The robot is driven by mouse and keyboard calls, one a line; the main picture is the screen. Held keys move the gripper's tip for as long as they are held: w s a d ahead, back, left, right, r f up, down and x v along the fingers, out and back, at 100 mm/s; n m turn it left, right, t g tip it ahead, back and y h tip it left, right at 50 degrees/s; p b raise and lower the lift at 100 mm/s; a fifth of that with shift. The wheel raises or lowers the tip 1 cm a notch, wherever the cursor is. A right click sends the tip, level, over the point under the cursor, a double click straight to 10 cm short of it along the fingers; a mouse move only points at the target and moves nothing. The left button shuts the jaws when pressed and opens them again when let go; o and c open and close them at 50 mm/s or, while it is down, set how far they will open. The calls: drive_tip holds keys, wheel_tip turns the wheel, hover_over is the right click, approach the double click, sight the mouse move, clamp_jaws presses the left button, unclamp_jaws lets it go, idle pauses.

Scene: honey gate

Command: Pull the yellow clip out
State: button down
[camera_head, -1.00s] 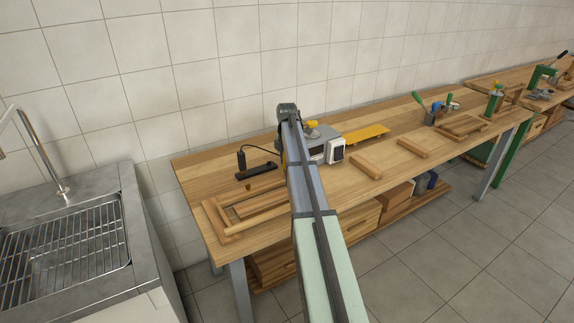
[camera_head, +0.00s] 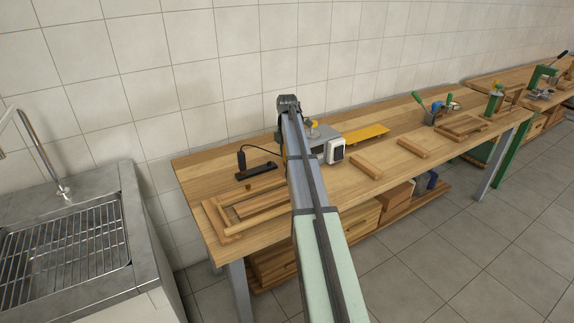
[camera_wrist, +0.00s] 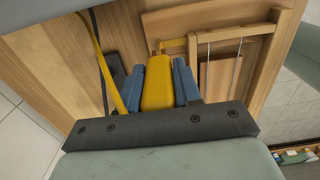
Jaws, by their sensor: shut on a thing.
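In the wrist view my gripper (camera_wrist: 158,68) has its two blue fingers closed on the sides of the yellow clip (camera_wrist: 157,88). The clip's narrow far end reaches past the fingertips, near a small wooden peg-like piece and a yellow bar. In the head view my arm hides the gripper and the clip.
A flat yellow plate (camera_head: 366,133) lies to the machine's right. A wooden frame (camera_head: 255,205) and a black device with a cable (camera_head: 256,171) lie to the left. Loose wooden blocks (camera_head: 365,166) lie at the right. A tiled wall stands behind the bench.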

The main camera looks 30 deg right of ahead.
drive_tip(key=shift+r, duration=3.75)
